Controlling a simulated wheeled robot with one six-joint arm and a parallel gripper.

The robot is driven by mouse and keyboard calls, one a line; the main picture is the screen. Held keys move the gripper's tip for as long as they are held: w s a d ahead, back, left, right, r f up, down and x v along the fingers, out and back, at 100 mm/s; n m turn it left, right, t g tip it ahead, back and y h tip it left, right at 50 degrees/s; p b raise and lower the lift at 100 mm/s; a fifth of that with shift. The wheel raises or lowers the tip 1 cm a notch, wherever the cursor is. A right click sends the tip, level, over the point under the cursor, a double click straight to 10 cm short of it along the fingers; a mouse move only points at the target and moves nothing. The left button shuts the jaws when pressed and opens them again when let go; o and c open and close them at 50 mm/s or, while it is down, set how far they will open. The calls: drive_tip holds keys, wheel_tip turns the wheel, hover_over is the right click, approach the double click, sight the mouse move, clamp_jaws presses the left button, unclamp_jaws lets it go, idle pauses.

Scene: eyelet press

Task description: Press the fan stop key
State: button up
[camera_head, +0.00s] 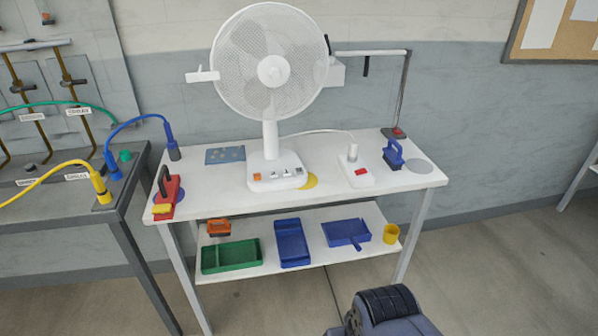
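A white desk fan (269,70) stands upright on the white table, with a round mesh cage and a base (280,182) that faces me. A row of small keys runs along the front of the base. An orange key (257,177) is at the left end, paler keys with small marks (280,174) are in the middle, and a grey key (298,171) is at the right end. I cannot read which key is the stop key. A dark rounded part of my arm shows at the bottom right, well in front of the table. My gripper's fingers are not in view.
On the white table (330,196) are a red-and-black tool (168,192), a white power strip (356,172) and a blue-handled tool (394,155). A lamp-like arm (403,85) rises at the back right. Trays (231,256) lie on the lower shelf. A cabled bench (60,225) stands left.

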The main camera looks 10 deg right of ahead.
drive_tip(key=shift+s+f, duration=0.1)
drive_tip(key=shift+c, duration=0.3)
clamp_jaws()
idle(1.4)
